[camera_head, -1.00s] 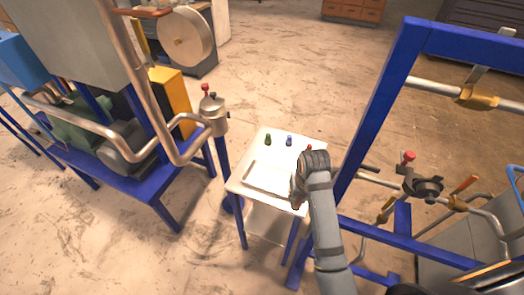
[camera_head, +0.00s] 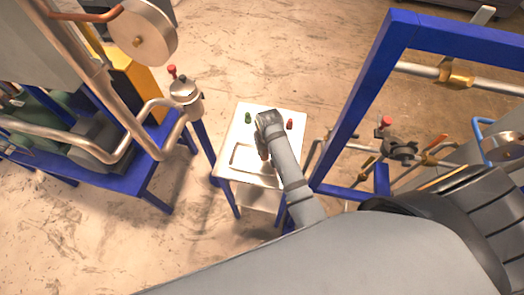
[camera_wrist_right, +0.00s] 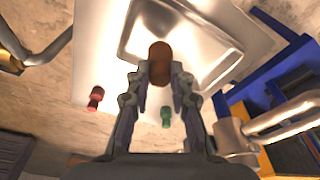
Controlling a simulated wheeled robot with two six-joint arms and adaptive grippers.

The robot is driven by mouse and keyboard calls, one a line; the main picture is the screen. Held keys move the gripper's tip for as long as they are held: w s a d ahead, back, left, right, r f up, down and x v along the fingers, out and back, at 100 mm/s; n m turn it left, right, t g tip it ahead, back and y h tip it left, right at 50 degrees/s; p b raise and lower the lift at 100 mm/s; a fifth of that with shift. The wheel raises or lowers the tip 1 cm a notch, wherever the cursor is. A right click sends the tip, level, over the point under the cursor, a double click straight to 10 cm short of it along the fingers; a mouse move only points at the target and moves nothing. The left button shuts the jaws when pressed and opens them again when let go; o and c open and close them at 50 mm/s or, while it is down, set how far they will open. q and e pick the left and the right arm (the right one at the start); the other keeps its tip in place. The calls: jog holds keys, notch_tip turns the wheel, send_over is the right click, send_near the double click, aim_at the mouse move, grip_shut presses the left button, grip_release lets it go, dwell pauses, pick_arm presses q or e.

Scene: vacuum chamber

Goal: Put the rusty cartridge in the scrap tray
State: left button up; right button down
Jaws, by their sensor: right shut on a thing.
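My right gripper (camera_head: 264,153) is at the right side of the scrap tray in the head view. In the right wrist view the right gripper (camera_wrist_right: 160,85) is shut on the rusty cartridge (camera_wrist_right: 160,64), a brown, rounded piece between its fingertips. The shallow metal scrap tray (camera_head: 233,158) lies on the small white table; its rim also shows in the wrist view (camera_wrist_right: 128,40), behind the cartridge. My left gripper is not in view.
A green cartridge (camera_head: 248,117) and a red one (camera_head: 289,124) stand on the table (camera_head: 268,107) behind the tray. A blue frame (camera_head: 362,105) with pipes and valves stands close on the right. Pumping equipment with pipes (camera_head: 150,105) stands on the left.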

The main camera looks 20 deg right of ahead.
jog(key=shift+w+a+f, duration=0.1)
jog(key=shift+w+f, duration=0.25)
jog(key=shift+f, duration=0.1)
jog(key=shift+w+a+f, duration=0.15)
jog(key=shift+w+f, duration=0.05)
jog(key=shift+f, duration=0.25)
notch_tip(320, 180, down, 3)
jog(key=shift+r+p, duration=0.2)
jog(key=shift+p, duration=0.2)
jog(key=shift+f, duration=0.25)
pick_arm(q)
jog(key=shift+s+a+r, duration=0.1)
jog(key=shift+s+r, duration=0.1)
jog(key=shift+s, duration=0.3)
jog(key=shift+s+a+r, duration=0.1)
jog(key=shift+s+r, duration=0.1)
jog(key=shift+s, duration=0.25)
pick_arm(e)
jog(key=c, duration=1.2)
grip_release()
jog(key=shift+f, duration=0.1)
